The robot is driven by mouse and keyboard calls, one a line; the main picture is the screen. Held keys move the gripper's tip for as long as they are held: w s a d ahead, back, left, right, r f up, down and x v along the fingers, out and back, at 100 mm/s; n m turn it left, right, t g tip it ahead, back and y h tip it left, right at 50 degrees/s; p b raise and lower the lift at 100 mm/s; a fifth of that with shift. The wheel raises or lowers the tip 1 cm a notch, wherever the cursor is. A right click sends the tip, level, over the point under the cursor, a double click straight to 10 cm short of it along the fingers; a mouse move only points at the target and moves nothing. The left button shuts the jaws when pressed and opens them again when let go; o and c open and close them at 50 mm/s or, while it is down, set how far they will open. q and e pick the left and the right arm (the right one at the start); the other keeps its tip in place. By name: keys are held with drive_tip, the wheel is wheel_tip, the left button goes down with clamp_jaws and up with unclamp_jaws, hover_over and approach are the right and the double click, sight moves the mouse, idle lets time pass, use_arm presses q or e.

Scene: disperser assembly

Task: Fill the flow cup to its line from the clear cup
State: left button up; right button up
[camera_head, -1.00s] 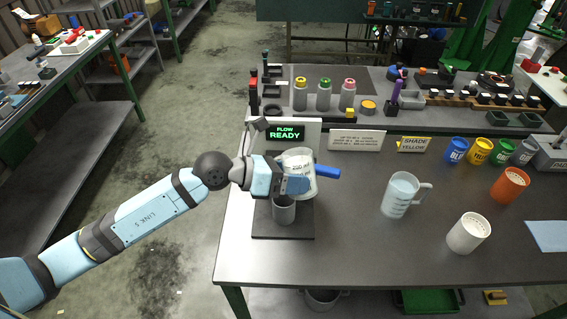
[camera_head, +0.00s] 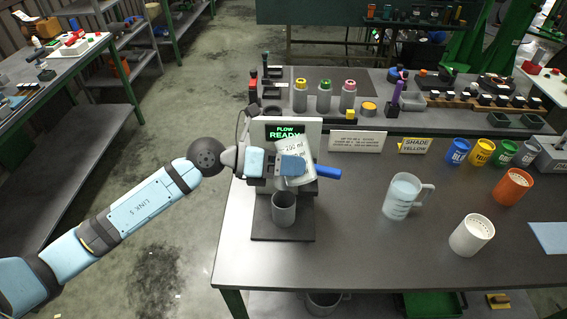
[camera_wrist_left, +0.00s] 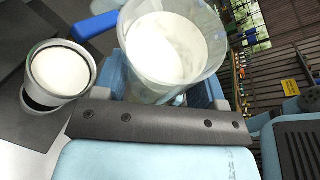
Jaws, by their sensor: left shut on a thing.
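My left gripper (camera_head: 292,166) is shut on the clear cup (camera_head: 297,150), a marked see-through vessel, and holds it tilted, above and behind the flow cup. In the left wrist view the clear cup (camera_wrist_left: 204,62) holds white liquid. The flow cup (camera_head: 284,210) is a small grey cup standing on a dark plate (camera_head: 266,233). In the left wrist view a white surface shows inside the flow cup (camera_wrist_left: 88,82); I cannot make out its line. No stream between the cups is visible. My right gripper is not in view.
A display reading FLOW READY (camera_head: 284,132) stands close behind the clear cup. A blue bar (camera_head: 328,173) sticks out to its right. The front middle of the table is clear.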

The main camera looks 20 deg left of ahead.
use_arm(q)
drive_tip(key=shift+f+b, duration=0.15)
drive_tip(key=shift+b, duration=0.15)
idle(0.5)
drive_tip(key=shift+w+f+n+h+b, duration=0.1)
drive_tip(key=shift+n+h+b, duration=0.2)
drive_tip(key=shift+n, duration=0.1)
idle(0.4)
drive_tip(key=shift+f+n+b, duration=0.15)
drive_tip(key=shift+n+b, duration=0.15)
drive_tip(key=shift+b, duration=0.05)
idle(0.8)
drive_tip(key=shift+f+h, duration=0.15)
drive_tip(key=shift+h, duration=0.15)
idle(0.5)
drive_tip(key=shift+n+b, duration=0.3)
drive_tip(key=shift+b, duration=0.05)
drive_tip(key=shift+f, duration=0.1)
idle(0.4)
drive_tip(key=shift+r+n+h, duration=0.25)
drive_tip(key=shift+n+h, duration=0.05)
drive_tip(key=shift+n, duration=0.3)
idle(0.8)
